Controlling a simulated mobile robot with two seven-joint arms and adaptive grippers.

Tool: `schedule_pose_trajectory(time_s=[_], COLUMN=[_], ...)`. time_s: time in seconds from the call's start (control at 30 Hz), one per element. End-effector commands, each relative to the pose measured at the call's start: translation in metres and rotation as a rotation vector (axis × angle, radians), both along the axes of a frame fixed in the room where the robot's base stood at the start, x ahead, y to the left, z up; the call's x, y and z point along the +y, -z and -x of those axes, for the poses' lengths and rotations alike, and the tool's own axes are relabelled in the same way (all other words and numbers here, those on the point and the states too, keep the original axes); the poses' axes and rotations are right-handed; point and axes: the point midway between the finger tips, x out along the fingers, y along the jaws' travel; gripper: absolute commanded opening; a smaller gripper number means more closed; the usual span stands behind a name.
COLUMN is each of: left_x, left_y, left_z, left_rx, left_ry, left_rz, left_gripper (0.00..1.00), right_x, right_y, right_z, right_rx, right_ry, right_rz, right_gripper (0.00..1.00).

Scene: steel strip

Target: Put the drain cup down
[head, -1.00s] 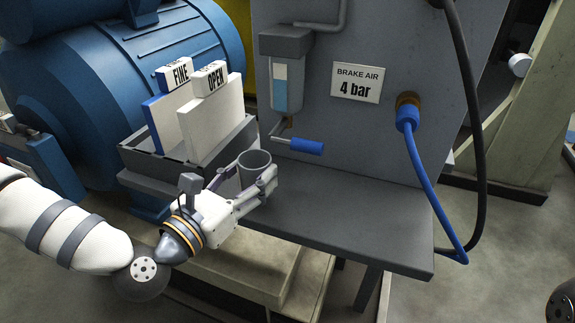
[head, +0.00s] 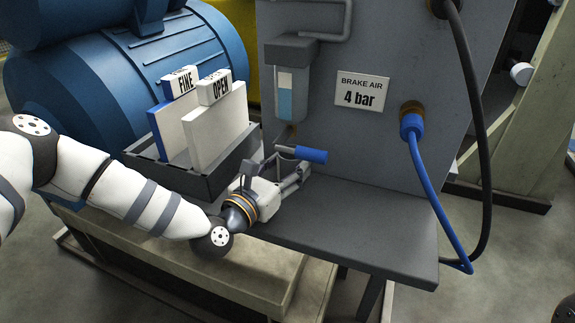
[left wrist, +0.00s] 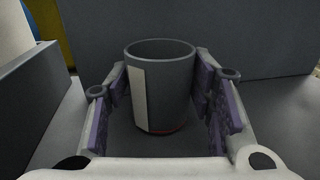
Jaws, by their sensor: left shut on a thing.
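The drain cup (left wrist: 172,92) is a dark grey open-topped cup with a pale strip on its side, upright between my left gripper's purple-lined fingers in the left wrist view. My left gripper (head: 289,174) is shut on it over the grey shelf (head: 350,225), close to the panel. In the head view the cup is mostly hidden by the fingers and the blue-handled drain lever (head: 311,155). I cannot tell whether its base touches the shelf. My right gripper is not in view.
The filter bowl (head: 291,95) hangs on the grey panel above my gripper. A dark tray (head: 215,178) with FINE (head: 181,105) and OPEN (head: 216,120) blocks stands left. A blue hose (head: 428,190) hangs right. The shelf's right part is clear.

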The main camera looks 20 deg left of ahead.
Motion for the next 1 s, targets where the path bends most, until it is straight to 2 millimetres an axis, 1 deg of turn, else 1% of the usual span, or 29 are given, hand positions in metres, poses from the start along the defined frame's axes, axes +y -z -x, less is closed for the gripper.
schedule_pose_trajectory(time_s=[0.07, 0.1, 0.13, 0.17, 0.43, 0.53, 0.6, 0.67, 0.9, 1.0], left_x=[0.0, 0.0, 0.0, 0.0, 0.0, 0.0, 0.003, 0.006, 0.018, 0.023], left_y=[0.006, 0.004, 0.004, 0.003, 0.003, -0.005, -0.001, 0.0, 0.0, 0.0], left_z=[0.0, 0.0, 0.0, 0.0, 0.0, 0.0, 0.01, 0.021, 0.075, 0.095], left_rx=[0.003, 0.002, 0.002, 0.002, 0.001, -0.003, 0.002, 0.005, 0.005, 0.005], left_ry=[0.0, 0.0, 0.0, 0.0, 0.0, 0.0, 0.0, -0.002, -0.002, -0.002], left_rz=[0.0, 0.0, 0.0, 0.0, 0.0, 0.0, 0.001, 0.002, 0.002, 0.002], left_gripper=[0.15, 0.58, 0.65, 0.69, 0.69, 0.69, 0.69, 0.69, 0.69, 0.69], right_x=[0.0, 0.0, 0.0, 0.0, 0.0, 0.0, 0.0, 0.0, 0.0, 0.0], right_y=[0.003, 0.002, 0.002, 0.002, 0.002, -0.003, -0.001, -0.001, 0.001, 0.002], right_z=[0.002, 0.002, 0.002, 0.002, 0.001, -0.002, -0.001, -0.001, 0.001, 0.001], right_rx=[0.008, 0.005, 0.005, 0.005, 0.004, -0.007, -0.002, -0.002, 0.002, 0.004], right_ry=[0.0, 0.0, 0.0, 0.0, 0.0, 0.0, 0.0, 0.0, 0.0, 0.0], right_rz=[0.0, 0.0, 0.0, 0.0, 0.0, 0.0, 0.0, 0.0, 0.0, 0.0], right_gripper=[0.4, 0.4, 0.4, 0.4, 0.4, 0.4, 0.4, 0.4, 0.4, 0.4])
